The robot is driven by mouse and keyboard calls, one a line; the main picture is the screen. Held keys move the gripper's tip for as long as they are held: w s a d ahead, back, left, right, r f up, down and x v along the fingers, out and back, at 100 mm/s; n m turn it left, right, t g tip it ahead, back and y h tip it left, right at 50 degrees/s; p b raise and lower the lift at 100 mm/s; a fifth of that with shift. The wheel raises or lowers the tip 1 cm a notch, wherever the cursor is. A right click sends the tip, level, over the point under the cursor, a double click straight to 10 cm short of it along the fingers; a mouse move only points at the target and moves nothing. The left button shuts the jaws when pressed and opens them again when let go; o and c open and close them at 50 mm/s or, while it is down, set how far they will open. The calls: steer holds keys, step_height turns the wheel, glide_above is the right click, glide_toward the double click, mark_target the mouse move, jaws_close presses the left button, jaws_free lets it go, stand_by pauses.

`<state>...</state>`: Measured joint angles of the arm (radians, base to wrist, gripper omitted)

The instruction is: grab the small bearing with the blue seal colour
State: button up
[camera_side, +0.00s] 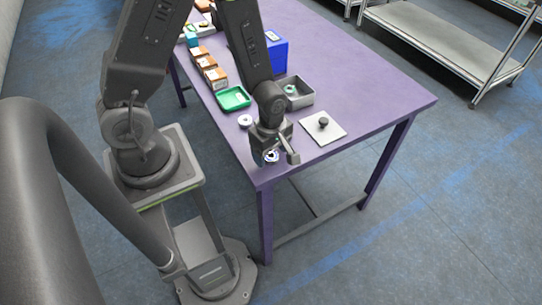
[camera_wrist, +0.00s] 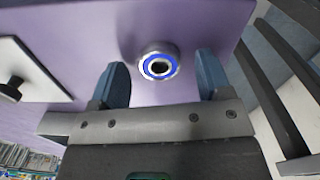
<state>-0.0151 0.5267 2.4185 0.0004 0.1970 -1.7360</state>
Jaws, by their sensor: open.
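The small bearing with a blue seal (camera_wrist: 159,65) lies flat on the purple table near its edge. In the wrist view it is just beyond and between my two fingertips, with space to each side. My gripper (camera_wrist: 162,80) is open and empty. In the side view my gripper (camera_side: 275,156) hangs low over the table's near corner, and the blue-sealed bearing (camera_side: 271,156) shows partly behind it.
Another bearing (camera_side: 245,120) lies left of my gripper. A white plate with a dark knob (camera_side: 335,134) lies to the right. A green tray (camera_side: 233,98), a grey bin (camera_side: 304,100) and a blue box (camera_side: 279,52) stand behind. The purple table's (camera_side: 385,108) right side is clear.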

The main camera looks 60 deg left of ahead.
steer(key=shift+f, duration=0.3)
steer(key=c, duration=1)
